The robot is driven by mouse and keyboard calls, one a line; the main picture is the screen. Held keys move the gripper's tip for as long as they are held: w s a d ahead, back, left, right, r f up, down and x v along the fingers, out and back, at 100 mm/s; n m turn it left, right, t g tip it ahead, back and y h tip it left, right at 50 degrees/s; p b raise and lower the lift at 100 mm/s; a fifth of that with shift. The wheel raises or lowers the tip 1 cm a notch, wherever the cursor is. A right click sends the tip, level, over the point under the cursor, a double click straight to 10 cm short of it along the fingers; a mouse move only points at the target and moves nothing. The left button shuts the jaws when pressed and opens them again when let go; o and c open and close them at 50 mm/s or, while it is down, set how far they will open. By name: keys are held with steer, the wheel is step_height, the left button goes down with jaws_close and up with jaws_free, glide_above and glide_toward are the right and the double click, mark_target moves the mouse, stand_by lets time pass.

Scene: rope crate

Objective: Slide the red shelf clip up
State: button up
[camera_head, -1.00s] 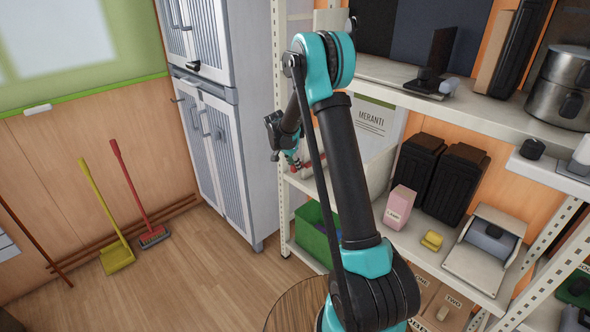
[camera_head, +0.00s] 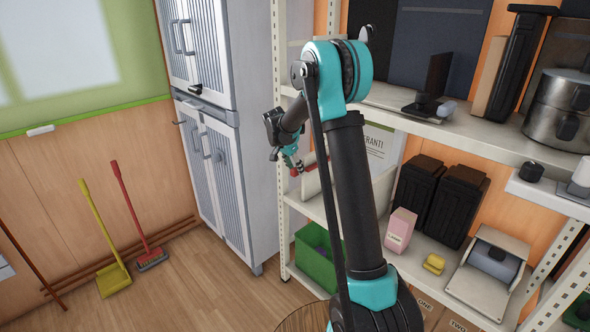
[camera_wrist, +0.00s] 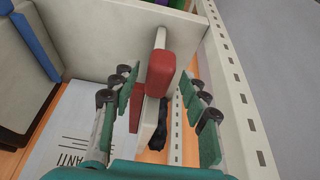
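The red shelf clip (camera_wrist: 160,75) shows in the wrist view as a red block beside a cream panel edge, below a pale rod. A second red part shows just behind it at lower left. My gripper (camera_wrist: 158,88) is open, with one green-padded finger on each side of the clip and visible gaps between pads and clip. In the head view my gripper (camera_head: 297,165) is at the left end of the shelf unit, by a small patch of red. My arm hides part of the shelf there.
A white perforated post (camera_wrist: 237,85) stands close right of my gripper. A cream panel (camera_wrist: 95,35) spans the upper wrist view. On the shelf are a pink box (camera_head: 400,230), a yellow object (camera_head: 434,264) and black bins (camera_head: 440,195). A green crate (camera_head: 317,255) sits lower down.

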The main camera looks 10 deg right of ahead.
steer(key=v, duration=1.2)
steer(key=shift+d, duration=0.1)
steer(key=s+d+f+n+y, duration=0.1)
steer(key=s+d+f+n, duration=0.1)
steer(key=s, duration=1)
steer(key=s+d+f+n+t+y, duration=0.1)
steer(key=s+d+f+n, duration=0.2)
steer(key=s, duration=1)
steer(key=s+d+f+n+y, duration=0.1)
steer(key=s+d+f+n, duration=0.2)
steer(key=s+f, duration=0.6)
steer(key=s+n, duration=0.2)
steer(key=s, duration=0.2)
steer(key=shift+s+d+n+y, duration=0.2)
steer(key=shift+s+n+y, duration=0.05)
steer(key=shift+n+y, duration=0.15)
